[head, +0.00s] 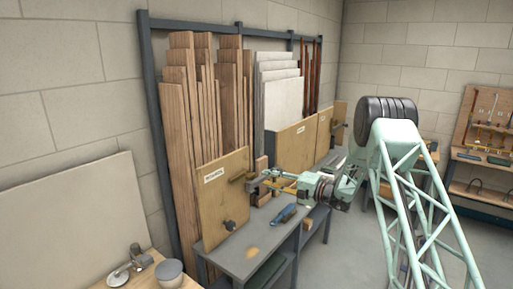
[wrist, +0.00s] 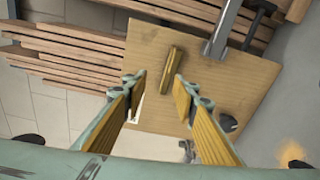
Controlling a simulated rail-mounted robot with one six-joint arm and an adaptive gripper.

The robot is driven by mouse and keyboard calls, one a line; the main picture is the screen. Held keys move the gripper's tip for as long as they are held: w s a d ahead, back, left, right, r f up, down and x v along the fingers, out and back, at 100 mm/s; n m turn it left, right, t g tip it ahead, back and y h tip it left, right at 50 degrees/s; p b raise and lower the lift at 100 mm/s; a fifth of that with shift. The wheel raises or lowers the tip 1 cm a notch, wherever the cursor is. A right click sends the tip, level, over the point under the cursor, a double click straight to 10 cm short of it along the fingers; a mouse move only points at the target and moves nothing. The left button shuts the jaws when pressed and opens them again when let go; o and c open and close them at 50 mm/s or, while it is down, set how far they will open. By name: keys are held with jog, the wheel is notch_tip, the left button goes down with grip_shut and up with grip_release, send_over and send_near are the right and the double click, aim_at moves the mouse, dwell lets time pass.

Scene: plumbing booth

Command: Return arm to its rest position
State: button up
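My gripper (head: 272,178) is at the end of my pale green arm, above the grey workbench (head: 238,262) and in front of a labelled plywood board (head: 212,207). In the wrist view my gripper (wrist: 159,84) has its two yellow-padded fingers spread apart, with nothing held between them. Beyond the fingertips the plywood board (wrist: 205,50) shows, with a brass-coloured bar (wrist: 172,75) on it. The bar seems to lie past the fingertips; I cannot tell the exact gap.
A blue-handled tool (head: 284,215) lies on the bench. Tall planks (head: 177,130) and pale sheets (head: 283,100) stand in a rack behind. A second bench with a tool board (head: 487,120) is at right. Open floor lies between the benches.

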jog(key=s+a+r+n+g+h+b, duration=0.1)
jog(key=s+a+r+n+g, duration=0.1)
jog(key=s+r+n, duration=0.55)
jog(key=s+a+r+n+g, duration=0.3)
jog(key=s+r, duration=0.1)
jog(key=s, duration=0.6)
jog(key=s+a+r+n+g+h+b, duration=0.1)
jog(key=s+a+r+n+g, duration=0.1)
jog(key=s+r+n, duration=0.45)
jog(key=s+r+n+g+h+b, duration=0.15)
jog(key=s+n, duration=0.25)
jog(key=s, duration=1.1)
jog(key=s+d+r+n+h+b, duration=0.1)
jog(key=s+d+n+h, duration=0.3)
jog(key=s, duration=0.7)
jog(key=s+d+n+h, duration=0.2)
jog(key=s+d+n, duration=0.35)
jog(key=s, duration=0.55)
jog(key=s+d+f+n+t+h+b, duration=0.1)
jog(key=s+d+n+h, duration=0.1)
jog(key=s+d+n, duration=0.3)
jog(key=s+d+f+n+t+h+b, duration=0.1)
jog(key=s+d+n, duration=0.5)
jog(key=s, duration=0.7)
jog(key=shift+d+f+t+h, duration=0.45)
jog(key=shift+d+f+h, duration=0.25)
jog(key=shift+h, duration=0.45)
